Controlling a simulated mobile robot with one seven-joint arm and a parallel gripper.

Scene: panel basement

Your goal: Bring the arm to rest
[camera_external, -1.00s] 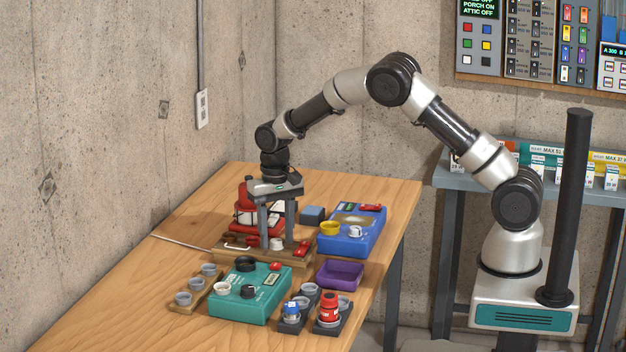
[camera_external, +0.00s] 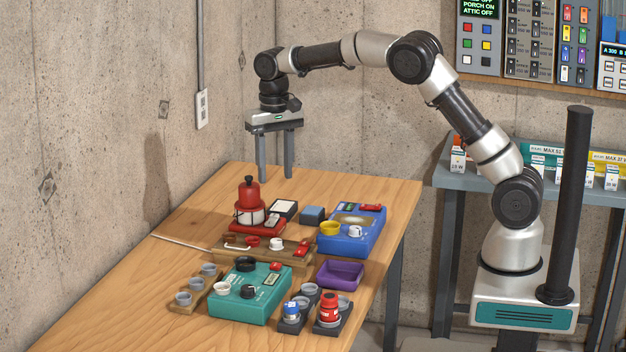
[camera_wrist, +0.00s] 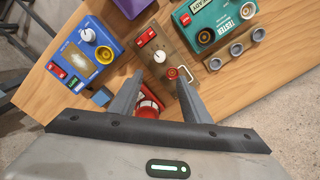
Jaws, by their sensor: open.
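My gripper (camera_external: 275,170) is open and empty, with both fingers pointing down. In the external view it hangs over the far part of the wooden table (camera_external: 345,186), behind the red lantern-like device (camera_external: 250,212). In the wrist view the gripper (camera_wrist: 157,95) shows two parted fingers with nothing held between them. The red device (camera_wrist: 148,105) is partly hidden there by the left finger.
The table holds a wooden board with knobs (camera_external: 228,247), a blue box (camera_external: 350,243), a teal tester (camera_external: 262,306), a purple tray (camera_external: 340,274) and small holders with red and blue cylinders. Concrete walls stand behind and left. A shelf (camera_external: 455,180) stands right.

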